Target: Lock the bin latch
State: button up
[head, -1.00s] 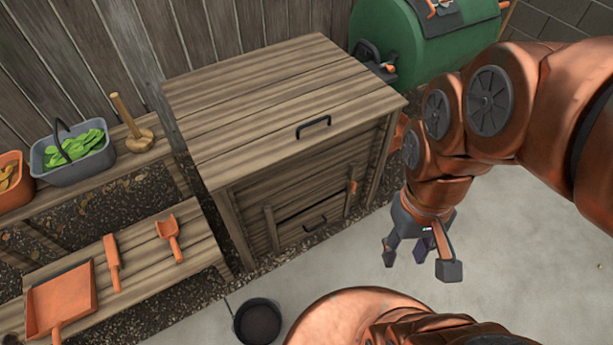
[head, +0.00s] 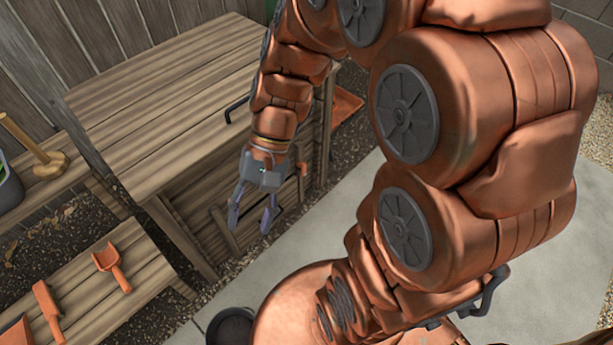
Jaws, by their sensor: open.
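The wooden bin (head: 160,110) stands against the fence with its plank lid down. A small orange piece (head: 303,170), which looks like the latch, sits on the bin's front, just right of my gripper. Whether it is locked is too small to tell. My gripper (head: 250,219) is open and empty, pointing down in front of the bin's lower hatch (head: 224,228). Its fingers appear apart from the latch. My gripper and wrist hide much of the hatch. The dark lid handle (head: 236,108) is partly behind my arm.
A low wooden shelf (head: 140,290) at left holds an orange scoop (head: 111,266) and an orange hand tool (head: 48,310). A wooden peg stand (head: 45,162) is at far left. A black pot (head: 231,327) stands on the ground. Paving (head: 345,215) right of the bin is clear.

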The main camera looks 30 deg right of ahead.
jog(key=w+d+f+m+t+y+b, duration=0.5)
jog(key=w+f+b, duration=0.3)
jog(key=w+f, duration=0.45)
jog(key=w+d+f+m+t+y+b, duration=0.35)
jog(key=w+f+m+b, duration=0.5)
jog(key=w+f, duration=0.35)
jog(key=m+t+h+b, duration=1.1)
jog(key=m+t+b, duration=0.2)
jog(key=m+b, duration=0.3)
send_near(305, 168)
jog(key=shift+n, duration=0.45)
jog(key=x, duration=0.7)
jog(key=shift+w+a+f+b, duration=0.1)
jog(key=shift+w+f+b, duration=0.1)
jog(key=shift+b, duration=0.2)
jog(key=shift+x, duration=0.85)
jog(key=shift+r, duration=0.15)
